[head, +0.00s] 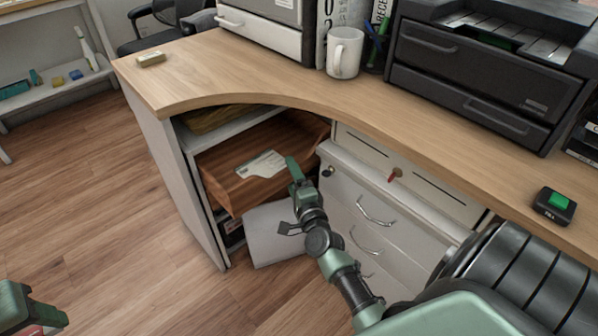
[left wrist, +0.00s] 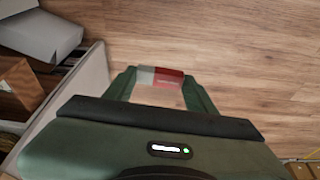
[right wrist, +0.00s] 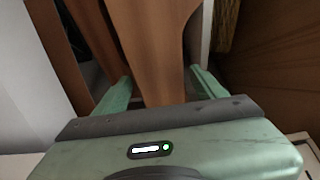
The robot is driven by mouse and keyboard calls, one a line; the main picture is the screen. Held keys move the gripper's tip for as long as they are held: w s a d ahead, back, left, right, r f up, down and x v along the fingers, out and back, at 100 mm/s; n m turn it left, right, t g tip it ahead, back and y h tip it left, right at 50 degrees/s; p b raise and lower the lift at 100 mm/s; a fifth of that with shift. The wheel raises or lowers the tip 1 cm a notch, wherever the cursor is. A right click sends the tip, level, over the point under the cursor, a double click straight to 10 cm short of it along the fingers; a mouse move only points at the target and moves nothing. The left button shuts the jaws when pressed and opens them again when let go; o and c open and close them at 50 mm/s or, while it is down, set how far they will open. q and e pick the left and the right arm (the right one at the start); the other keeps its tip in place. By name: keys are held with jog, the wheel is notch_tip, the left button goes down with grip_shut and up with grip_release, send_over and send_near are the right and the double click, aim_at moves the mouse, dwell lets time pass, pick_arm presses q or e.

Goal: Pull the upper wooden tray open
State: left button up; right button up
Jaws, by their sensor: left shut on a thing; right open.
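The upper wooden tray (head: 238,152) juts from the open compartment under the counter, with a pale card (head: 262,165) lying in it. My right gripper (head: 293,172) is at the tray's right-hand side in the head view. In the right wrist view its fingers (right wrist: 160,88) are open, with a wooden wall of the tray (right wrist: 152,45) between them. I cannot tell whether they touch it. My left gripper (left wrist: 160,85) is shut on a red and white thing (left wrist: 168,77), away from the tray at the lower left of the head view (head: 32,312).
A grey-white box-like piece (head: 278,236) sticks out below the wooden tray. A white drawer cabinet (head: 350,190) stands close to the right. The counter (head: 215,70) overhangs the compartment. The wooden floor (head: 110,220) at left is clear.

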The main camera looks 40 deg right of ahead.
jog(key=p+v, duration=0.1)
jog(key=v, duration=0.7)
jog(key=shift+s, duration=0.2)
